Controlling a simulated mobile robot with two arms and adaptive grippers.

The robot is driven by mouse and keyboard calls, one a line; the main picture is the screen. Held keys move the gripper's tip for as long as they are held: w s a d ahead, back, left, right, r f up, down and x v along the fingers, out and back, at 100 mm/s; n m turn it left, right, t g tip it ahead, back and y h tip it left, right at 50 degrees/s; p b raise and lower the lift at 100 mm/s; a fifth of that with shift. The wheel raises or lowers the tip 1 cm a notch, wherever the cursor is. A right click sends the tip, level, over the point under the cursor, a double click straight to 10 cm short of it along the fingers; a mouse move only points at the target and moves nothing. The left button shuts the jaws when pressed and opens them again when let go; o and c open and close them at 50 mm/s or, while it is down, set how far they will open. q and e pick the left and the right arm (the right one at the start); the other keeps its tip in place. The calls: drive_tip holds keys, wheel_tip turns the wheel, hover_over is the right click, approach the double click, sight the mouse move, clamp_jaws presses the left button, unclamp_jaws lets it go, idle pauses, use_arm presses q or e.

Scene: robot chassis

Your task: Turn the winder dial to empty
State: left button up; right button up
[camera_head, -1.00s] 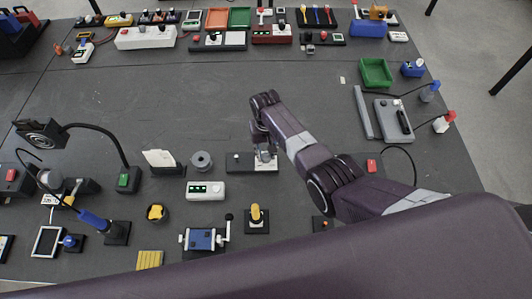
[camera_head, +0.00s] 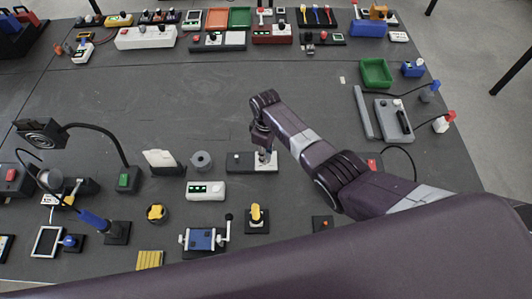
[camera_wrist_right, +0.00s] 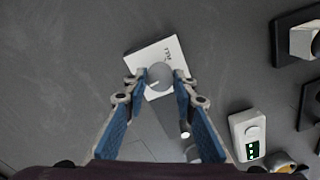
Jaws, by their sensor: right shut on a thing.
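The winder is a flat block with a dark half (camera_head: 238,163) on the left and a white half (camera_head: 270,168) on the right, in the head view. In the right wrist view its round grey dial (camera_wrist_right: 160,75) stands on the white plate (camera_wrist_right: 142,62), with a short pale mark on its top. Small print on the plate is too small to read. My right gripper (camera_wrist_right: 160,77) is shut on the dial, one fingertip at each side. My left gripper is out of view.
A white box with a green display (camera_head: 206,190) lies just in front, and a grey spool (camera_head: 201,160) stands to the left. A yellow-handled lever (camera_head: 257,215) and a blue cranked device (camera_head: 203,240) are nearer. The table behind the winder is clear.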

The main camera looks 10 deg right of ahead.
drive_tip(key=n, duration=0.3)
drive_tip(key=shift+w+n, duration=0.1)
drive_tip(key=shift+n, duration=0.3)
drive_tip(key=n, duration=0.3)
drive_tip(key=shift+n, duration=0.3)
drive_tip(key=n+b, duration=0.1)
drive_tip(key=n, duration=0.5)
drive_tip(key=n+b, duration=0.2)
drive_tip(key=n, duration=0.4)
drive_tip(key=shift+n, duration=0.4)
drive_tip(key=n+b, duration=0.2)
drive_tip(key=n, duration=0.3)
drive_tip(key=shift+n, duration=0.3)
drive_tip(key=shift+r, duration=0.1)
drive_tip(key=o, duration=1.2)
drive_tip(key=shift+c, duration=0.2)
